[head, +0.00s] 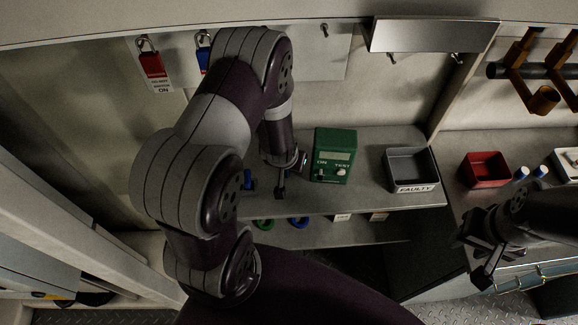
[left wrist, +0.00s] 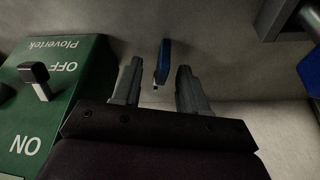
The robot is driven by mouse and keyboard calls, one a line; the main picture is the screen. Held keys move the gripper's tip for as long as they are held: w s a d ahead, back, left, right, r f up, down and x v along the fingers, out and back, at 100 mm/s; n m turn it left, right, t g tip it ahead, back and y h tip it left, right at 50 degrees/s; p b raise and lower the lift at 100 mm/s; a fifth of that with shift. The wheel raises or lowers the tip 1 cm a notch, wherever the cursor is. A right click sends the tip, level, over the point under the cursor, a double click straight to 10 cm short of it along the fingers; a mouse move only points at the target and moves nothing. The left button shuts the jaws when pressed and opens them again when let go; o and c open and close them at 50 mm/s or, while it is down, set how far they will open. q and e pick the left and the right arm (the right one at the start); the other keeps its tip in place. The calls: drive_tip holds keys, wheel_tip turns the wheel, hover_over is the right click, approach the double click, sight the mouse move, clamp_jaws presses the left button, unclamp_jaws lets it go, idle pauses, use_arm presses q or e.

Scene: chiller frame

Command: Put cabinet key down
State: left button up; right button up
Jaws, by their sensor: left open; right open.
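A small blue object, which looks like the cabinet key (left wrist: 163,62), shows between and just beyond my left fingertips in the left wrist view. It appears free of both fingers, with a gap on each side. I cannot make it out in the head view, where my arm may cover it. My left gripper (head: 284,184) is open, low over the grey shelf (head: 345,200), just left of the green Plovertek box (head: 334,155). The box is close on the left in the left wrist view (left wrist: 55,100). My right gripper (head: 485,245) is open and empty at the right.
Another blue item (head: 248,180) is left of my left gripper. A grey FAULTY bin (head: 411,169) and a red tray (head: 485,170) are to the right. A red padlock (head: 151,65) and a blue padlock (head: 203,53) hang on the back panel. Shelf between box and bin is clear.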

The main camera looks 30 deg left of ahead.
use_arm(q)
drive_tip(key=shift+w+f, duration=0.2)
drive_tip(key=shift+f, duration=0.05)
drive_tip(key=shift+s, duration=0.1)
clamp_jaws()
